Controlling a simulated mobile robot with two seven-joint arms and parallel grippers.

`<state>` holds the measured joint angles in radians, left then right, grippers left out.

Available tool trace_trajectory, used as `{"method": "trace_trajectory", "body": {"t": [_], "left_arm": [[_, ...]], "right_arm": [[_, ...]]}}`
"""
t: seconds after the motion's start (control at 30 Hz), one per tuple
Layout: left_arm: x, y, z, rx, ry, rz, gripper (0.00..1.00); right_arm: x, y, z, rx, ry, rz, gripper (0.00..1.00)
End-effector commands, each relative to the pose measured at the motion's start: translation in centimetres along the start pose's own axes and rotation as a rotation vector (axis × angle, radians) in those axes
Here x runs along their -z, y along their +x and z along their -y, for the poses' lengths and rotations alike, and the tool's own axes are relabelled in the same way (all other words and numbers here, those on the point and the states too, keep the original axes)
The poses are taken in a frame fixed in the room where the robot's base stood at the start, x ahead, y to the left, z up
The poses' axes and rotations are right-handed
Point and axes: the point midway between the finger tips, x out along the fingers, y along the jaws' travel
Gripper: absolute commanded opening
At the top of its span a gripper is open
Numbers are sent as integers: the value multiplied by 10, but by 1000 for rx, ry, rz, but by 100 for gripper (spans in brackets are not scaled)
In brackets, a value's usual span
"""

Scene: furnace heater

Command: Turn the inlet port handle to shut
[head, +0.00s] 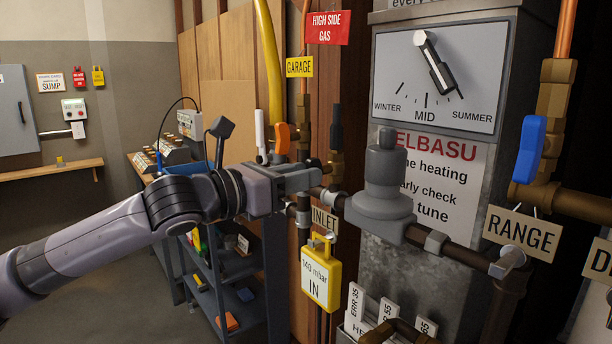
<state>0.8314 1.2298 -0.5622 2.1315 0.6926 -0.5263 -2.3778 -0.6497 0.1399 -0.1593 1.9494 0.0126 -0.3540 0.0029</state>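The INLET sign (324,220) hangs beneath a dark horizontal pipe. Above it, a black upright lever (336,127) stands on a brass valve (337,163); this looks like the inlet port handle, but I cannot be sure. My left gripper (314,178) reaches in from the left, its fingers pointing right just left of and below that valve. The fingers overlap the pipework, and I cannot tell whether they touch it or how far apart they are. An orange lever (283,138) and a white lever (260,134) stand above the gripper. My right gripper is out of view.
A grey regulator (381,188) sits on the pipe right of the gripper. A blue lever (530,150) is above the RANGE sign (521,233). A dark shelf (236,285) stands behind my arm. The floor at left looks clear.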

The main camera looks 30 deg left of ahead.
Motion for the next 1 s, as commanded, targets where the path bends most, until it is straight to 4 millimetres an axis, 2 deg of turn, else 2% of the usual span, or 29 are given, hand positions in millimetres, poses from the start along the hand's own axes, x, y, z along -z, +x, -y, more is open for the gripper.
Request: {"method": "trace_trajectory", "body": {"t": [0.03,0.07,0.1,0.27,0.6,1.0], "left_arm": [[0,0,0,0,0,0,11],[0,0,0,0,0,0,1],[0,0,0,0,0,0,0],[0,0,0,0,18,0,0],[0,0,0,0,382,0,0],[0,0,0,0,455,-1,0]], "right_arm": [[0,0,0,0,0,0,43],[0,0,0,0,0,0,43],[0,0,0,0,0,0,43],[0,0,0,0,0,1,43],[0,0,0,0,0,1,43],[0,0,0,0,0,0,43]]}}
